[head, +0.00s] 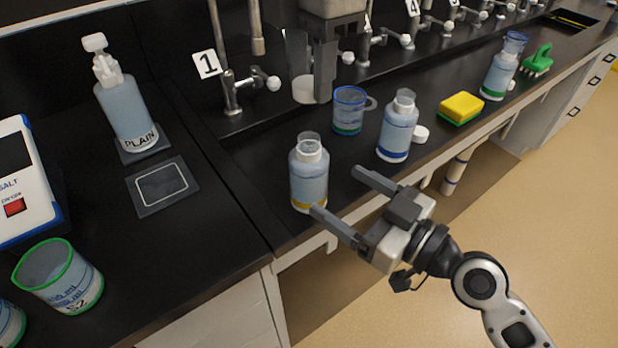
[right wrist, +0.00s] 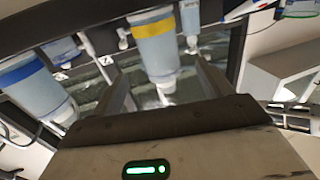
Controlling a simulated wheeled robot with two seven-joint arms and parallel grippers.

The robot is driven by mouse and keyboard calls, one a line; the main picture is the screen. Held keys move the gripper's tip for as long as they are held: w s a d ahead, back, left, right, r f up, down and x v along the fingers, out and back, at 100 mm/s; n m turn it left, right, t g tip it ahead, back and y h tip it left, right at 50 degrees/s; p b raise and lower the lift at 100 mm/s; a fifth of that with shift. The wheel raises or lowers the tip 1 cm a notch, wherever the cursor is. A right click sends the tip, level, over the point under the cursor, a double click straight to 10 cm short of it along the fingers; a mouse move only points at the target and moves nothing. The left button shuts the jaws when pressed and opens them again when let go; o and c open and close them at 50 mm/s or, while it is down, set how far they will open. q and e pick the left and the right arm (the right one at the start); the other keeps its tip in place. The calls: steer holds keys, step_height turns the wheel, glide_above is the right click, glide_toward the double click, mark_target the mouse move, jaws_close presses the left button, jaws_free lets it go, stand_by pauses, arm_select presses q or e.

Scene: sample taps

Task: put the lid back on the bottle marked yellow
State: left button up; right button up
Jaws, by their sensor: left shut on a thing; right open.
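The bottle marked yellow (head: 310,178) stands upright on the black counter near its front edge, with a yellow band low down and an open, lidless neck. My right gripper (head: 338,192) is open and empty, its fingers pointing at this bottle from the right. In the right wrist view the yellow-banded bottle (right wrist: 155,48) appears upside down, between the finger directions. My left gripper (head: 311,88) is higher up, behind the yellow bottle, shut on a white round lid (head: 303,90). Part of the lid is hidden by a finger.
A blue-banded open bottle (head: 397,128) stands to the right, a white lid (head: 420,135) beside it. A blue-rimmed beaker (head: 349,108) stands behind. Tap 1 (head: 232,95) is behind left.

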steer(key=x, duration=0.7)
steer(key=shift+w+a, duration=0.15)
steer(key=c, duration=1.5)
arm_select(q)
glide_above(310, 138)
steer(key=shift+f, duration=2.5)
